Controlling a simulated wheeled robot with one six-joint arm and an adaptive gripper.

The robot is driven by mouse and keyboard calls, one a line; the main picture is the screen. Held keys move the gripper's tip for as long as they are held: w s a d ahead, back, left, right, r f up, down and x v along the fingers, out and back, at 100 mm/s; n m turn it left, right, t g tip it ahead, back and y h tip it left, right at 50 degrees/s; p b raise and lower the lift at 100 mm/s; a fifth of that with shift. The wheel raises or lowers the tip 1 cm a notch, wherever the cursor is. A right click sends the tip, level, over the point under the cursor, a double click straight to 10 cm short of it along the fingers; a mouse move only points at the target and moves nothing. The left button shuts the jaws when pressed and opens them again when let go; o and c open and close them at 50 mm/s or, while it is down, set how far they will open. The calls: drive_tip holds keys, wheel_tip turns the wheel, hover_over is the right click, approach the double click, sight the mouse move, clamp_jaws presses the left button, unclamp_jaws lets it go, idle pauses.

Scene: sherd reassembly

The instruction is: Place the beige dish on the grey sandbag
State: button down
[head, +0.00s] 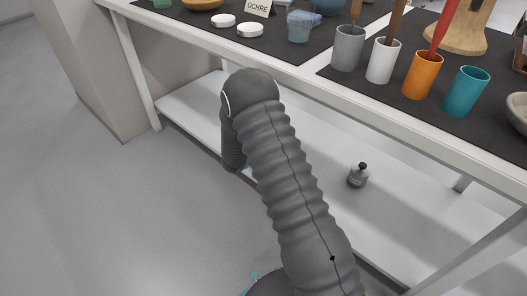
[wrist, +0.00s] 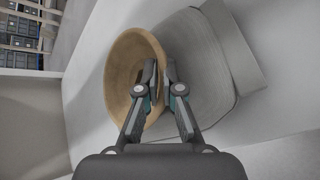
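The beige dish (wrist: 118,72), a round tan bowl, shows left of centre in the wrist view, its hollow partly facing the camera. My gripper (wrist: 160,72) has one finger over the dish's inside and the other on its outer right side, with the rim between them. The fingers look closed on that rim. The grey sandbag (wrist: 205,65), a rounded grey shape, is right behind the dish and partly covered by it and the right finger. Whether the dish touches it I cannot tell. My arm hides the gripper in the head view.
In the head view a white-framed table (head: 300,62) holds a grey cup (head: 348,50), a white cup (head: 382,62), an orange cup (head: 422,76) and a teal cup (head: 466,92). A small dark bottle (head: 358,176) stands on the lower shelf. The floor at left is clear.

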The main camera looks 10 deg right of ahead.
drive_tip(key=shift+f, duration=0.1)
drive_tip(key=c, duration=1.6)
unclamp_jaws()
